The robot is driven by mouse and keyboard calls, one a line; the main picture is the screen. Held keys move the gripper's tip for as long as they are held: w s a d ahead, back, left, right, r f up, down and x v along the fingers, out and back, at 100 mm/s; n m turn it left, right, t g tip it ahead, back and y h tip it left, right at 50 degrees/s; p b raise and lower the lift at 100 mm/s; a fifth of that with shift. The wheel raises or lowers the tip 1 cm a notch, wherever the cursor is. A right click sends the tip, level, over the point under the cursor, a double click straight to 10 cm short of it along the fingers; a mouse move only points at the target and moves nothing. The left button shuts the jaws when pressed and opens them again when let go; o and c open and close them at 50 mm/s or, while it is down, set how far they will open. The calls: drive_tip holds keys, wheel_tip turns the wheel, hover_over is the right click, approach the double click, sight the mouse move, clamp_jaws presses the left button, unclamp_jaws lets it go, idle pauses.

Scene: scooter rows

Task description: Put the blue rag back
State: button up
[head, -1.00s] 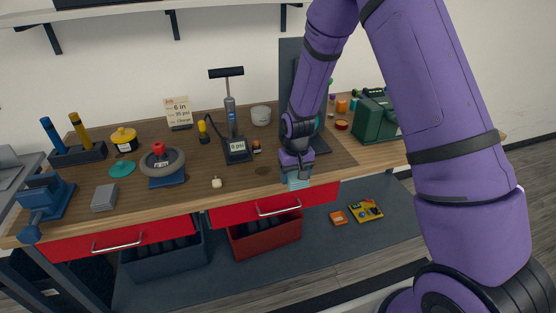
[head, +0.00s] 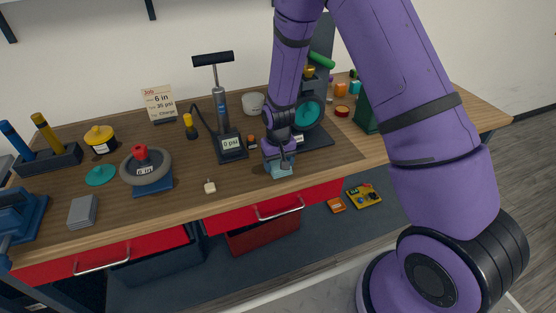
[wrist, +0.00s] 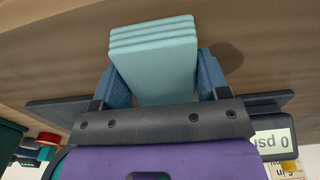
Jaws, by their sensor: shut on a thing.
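The blue rag is a light blue folded stack of cloth (head: 279,171). It fills the upper middle of the wrist view (wrist: 155,55). My gripper (head: 279,161) is shut on it, with one dark blue finger on each side of the stack in the wrist view (wrist: 163,80). The rag is over the wooden workbench top (head: 240,188), near its front edge and above the right red drawer (head: 270,208). I cannot tell whether it touches the wood. A shadow lies beside it in the wrist view.
A pump (head: 221,115) with a gauge stands left of my gripper. A dark stand with a wheel (head: 308,113) is close behind it. A small pale piece (head: 209,186), a ring-shaped tyre (head: 146,167) and a grey folded stack (head: 83,211) lie further left. Bench around the rag is mostly clear.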

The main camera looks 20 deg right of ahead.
drive_tip(key=shift+f, duration=0.1)
drive_tip(key=o, duration=1)
drive_tip(key=shift+c, duration=0.2)
